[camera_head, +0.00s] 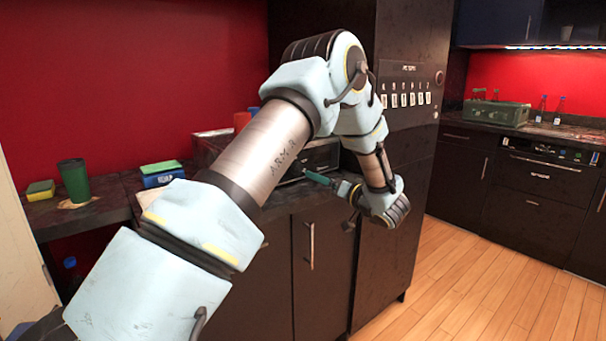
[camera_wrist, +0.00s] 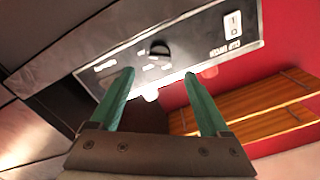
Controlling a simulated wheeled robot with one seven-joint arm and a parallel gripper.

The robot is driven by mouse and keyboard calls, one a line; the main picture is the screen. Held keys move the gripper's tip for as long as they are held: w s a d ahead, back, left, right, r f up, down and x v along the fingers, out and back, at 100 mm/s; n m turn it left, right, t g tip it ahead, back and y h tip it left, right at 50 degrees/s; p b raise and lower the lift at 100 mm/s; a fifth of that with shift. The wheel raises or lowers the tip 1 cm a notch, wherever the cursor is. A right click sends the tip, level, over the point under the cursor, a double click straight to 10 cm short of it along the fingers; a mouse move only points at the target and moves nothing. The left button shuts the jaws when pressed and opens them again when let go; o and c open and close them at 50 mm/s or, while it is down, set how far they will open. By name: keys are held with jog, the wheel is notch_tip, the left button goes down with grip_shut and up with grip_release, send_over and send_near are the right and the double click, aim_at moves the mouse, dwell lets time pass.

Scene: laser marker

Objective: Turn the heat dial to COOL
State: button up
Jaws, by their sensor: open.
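In the head view, my gripper (camera_head: 318,178) is in front of a dark boxy appliance (camera_head: 322,157) on the counter; the dial is not visible there.
A tall dark cabinet (camera_head: 408,150) stands close to the right of my gripper. A green cup (camera_head: 73,179), a yellow-green sponge (camera_head: 40,190) and a blue box (camera_head: 160,179) are on the left counter. The wooden floor (camera_head: 480,285) at right is clear.

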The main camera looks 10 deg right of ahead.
jog(key=p+x, duration=0.2)
jog(key=x, duration=0.7)
jog(key=shift+a, duration=0.1)
grip_shut()
dwell(0.4)
